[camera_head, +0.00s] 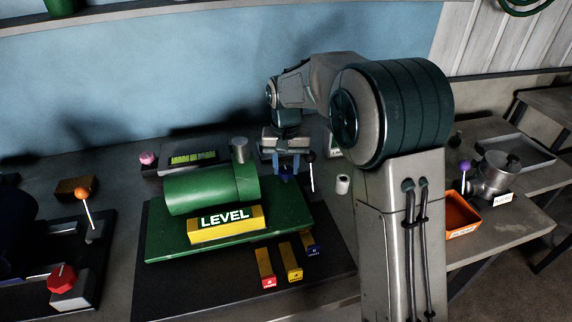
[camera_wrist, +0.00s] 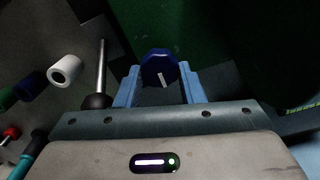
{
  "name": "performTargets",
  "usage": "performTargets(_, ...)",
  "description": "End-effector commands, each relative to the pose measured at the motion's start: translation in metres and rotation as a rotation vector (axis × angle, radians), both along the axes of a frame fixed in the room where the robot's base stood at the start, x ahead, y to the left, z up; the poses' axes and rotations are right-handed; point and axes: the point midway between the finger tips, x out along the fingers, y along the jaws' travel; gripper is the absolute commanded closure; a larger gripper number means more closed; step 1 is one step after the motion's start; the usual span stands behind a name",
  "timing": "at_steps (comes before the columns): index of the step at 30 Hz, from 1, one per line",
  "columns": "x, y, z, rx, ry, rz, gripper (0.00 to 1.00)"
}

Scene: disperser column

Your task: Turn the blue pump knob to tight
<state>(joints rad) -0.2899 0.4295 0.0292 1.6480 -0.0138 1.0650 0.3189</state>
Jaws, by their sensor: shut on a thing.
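The blue pump knob (camera_wrist: 158,62) shows in the wrist view between the two blue fingers of my gripper (camera_wrist: 158,72). The fingers sit on its left and right sides and are shut on it. A white line on its face runs roughly up and down, slightly tilted. In the head view my gripper (camera_head: 287,163) points down beside the right end of the green pump body (camera_head: 205,190). There the knob (camera_head: 287,175) is a small dark blue patch, mostly hidden by the fingers. I cannot read any tight marking.
A yellow LEVEL block (camera_head: 227,225) stands in front of the green body on a green base plate (camera_head: 170,250). A thin rod with a dark ball (camera_wrist: 99,75) stands close left of my gripper in the wrist view. A white cylinder (camera_head: 342,184) lies to the right.

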Motion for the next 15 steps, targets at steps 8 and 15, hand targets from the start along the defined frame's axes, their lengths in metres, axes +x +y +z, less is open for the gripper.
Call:
performTargets(8,0.0015,-0.0003,0.0021,0.002,-0.006,-0.004,0.88)
performTargets(15,0.0011,-0.0004,0.0015,0.001,-0.004,-0.003,0.43)
